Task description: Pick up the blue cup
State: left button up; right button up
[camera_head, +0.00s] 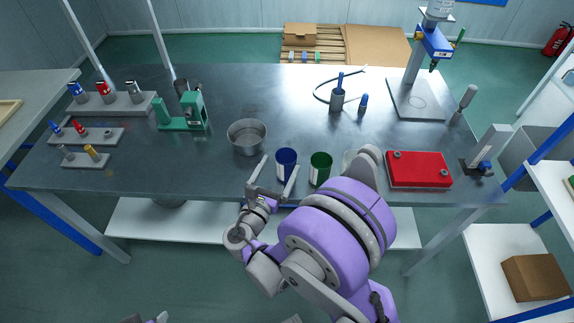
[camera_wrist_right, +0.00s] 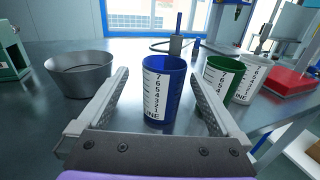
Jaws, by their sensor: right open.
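The blue cup (camera_head: 286,164) stands upright near the front edge of the metal table. It has a white label with numbers, which shows in the right wrist view (camera_wrist_right: 161,92). My right gripper (camera_head: 275,172) is open, with its fingers pointing toward the cup. In the right wrist view the cup shows between the two open fingers (camera_wrist_right: 160,95). I cannot tell whether either finger touches it. My left gripper is not clearly in view.
A green cup (camera_head: 320,168) stands close to the right of the blue cup, with a clear cup (camera_wrist_right: 250,78) beside it. A metal bowl (camera_head: 247,138) is to the left. A red box (camera_head: 418,170) lies farther right.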

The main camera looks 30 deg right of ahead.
aim_at(289, 152)
jog(key=shift+x, duration=0.9)
jog(key=x, duration=0.4)
jog(key=shift+s+d+p, duration=0.15)
jog(key=shift+d+p, duration=0.2)
jog(key=shift+d, duration=0.05)
jog(key=shift+w+d, duration=0.35)
jog(key=c, duration=1.3)
